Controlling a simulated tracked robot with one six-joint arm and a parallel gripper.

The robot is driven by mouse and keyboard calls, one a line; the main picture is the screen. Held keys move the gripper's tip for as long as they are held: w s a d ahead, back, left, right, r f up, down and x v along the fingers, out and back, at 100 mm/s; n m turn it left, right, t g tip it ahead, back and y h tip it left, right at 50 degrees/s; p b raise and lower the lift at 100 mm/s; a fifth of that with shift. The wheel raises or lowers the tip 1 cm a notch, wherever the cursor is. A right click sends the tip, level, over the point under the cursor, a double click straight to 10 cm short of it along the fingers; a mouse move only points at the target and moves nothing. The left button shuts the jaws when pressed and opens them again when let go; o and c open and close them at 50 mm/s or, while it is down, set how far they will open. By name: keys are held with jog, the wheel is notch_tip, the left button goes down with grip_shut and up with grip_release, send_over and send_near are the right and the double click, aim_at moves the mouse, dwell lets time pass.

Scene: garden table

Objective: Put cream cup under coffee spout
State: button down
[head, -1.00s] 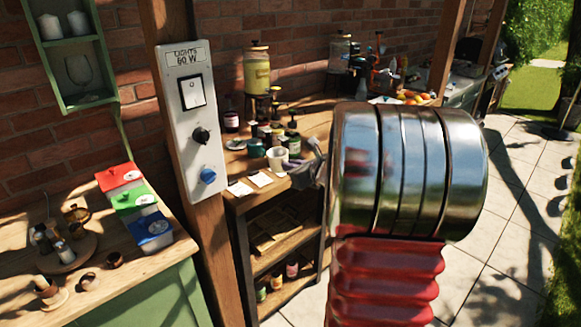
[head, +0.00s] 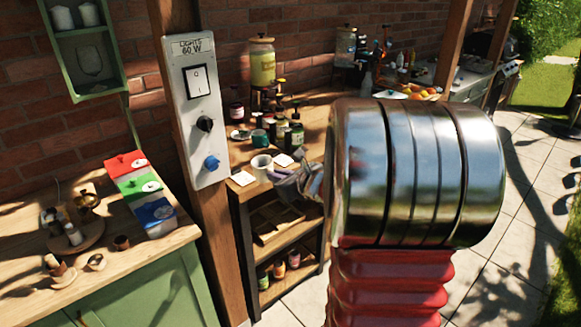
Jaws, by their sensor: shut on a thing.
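The fingertips are partly hidden and blurred. Whether the cup touches the tabletop or hangs just above it, I cannot tell. I cannot make out a coffee spout in this view.
Small pale cards (head: 243,178) lie near the table's front edge. Dark bottles and jars (head: 290,134) stand behind the cup. A yellow dispenser (head: 262,62) is at the back. A switch post (head: 197,110) stands close on the left. Red, green and blue boxes (head: 141,190) sit on the green cabinet.

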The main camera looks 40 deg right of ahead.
jog(key=w+a+f+n+y, duration=0.1)
jog(key=a+f, duration=0.3)
jog(key=a, duration=1)
jog(key=w+a+f+n+y, duration=0.1)
jog(key=a+f+n+y, duration=0.2)
jog(key=a, duration=1.1)
jog(key=shift+a+f+g+y, duration=0.35)
jog(key=shift+f+y, duration=0.15)
jog(key=shift+f, duration=0.1)
